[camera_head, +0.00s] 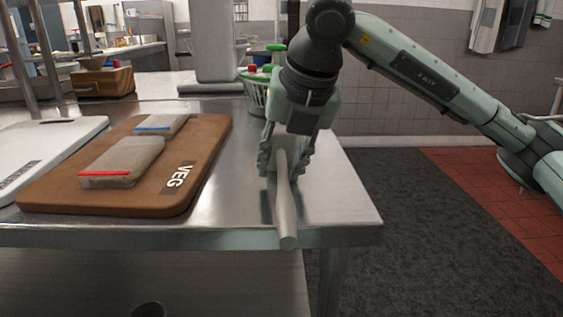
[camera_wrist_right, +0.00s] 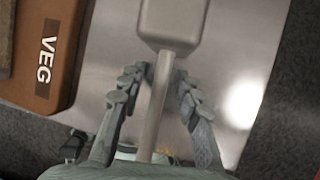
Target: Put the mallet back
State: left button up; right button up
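The grey mallet (camera_head: 287,215) is at the right end of the steel table, with its handle pointing towards me past the table's front edge. In the right wrist view its block-shaped head (camera_wrist_right: 174,22) is at the top and its handle (camera_wrist_right: 155,110) runs down between my fingers. My right gripper (camera_head: 285,165) reaches down over the mallet. In the wrist view its fingers (camera_wrist_right: 160,85) stand on both sides of the handle, with narrow gaps visible. The gripper hides part of the mallet in the head view. My left gripper is not in view.
A brown VEG board (camera_head: 200,160) holds two clear containers with red (camera_head: 125,155) and blue (camera_head: 160,122) strips. A white board (camera_head: 45,145) lies left of it. A green basket (camera_head: 255,95) stands behind my gripper. The steel table (camera_head: 235,195) is bare between board and mallet.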

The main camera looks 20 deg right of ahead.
jog(key=shift+r, duration=0.25)
jog(key=shift+s+r, duration=0.25)
jog(key=shift+r, duration=0.35)
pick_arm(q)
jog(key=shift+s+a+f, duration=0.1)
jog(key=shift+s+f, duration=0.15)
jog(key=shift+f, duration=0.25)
pick_arm(e)
jog(key=v, duration=1)
jog(key=shift+d+r, duration=0.15)
jog(key=shift+r, duration=0.05)
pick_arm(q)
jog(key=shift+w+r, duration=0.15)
pick_arm(e)
jog(key=shift+s, duration=0.15)
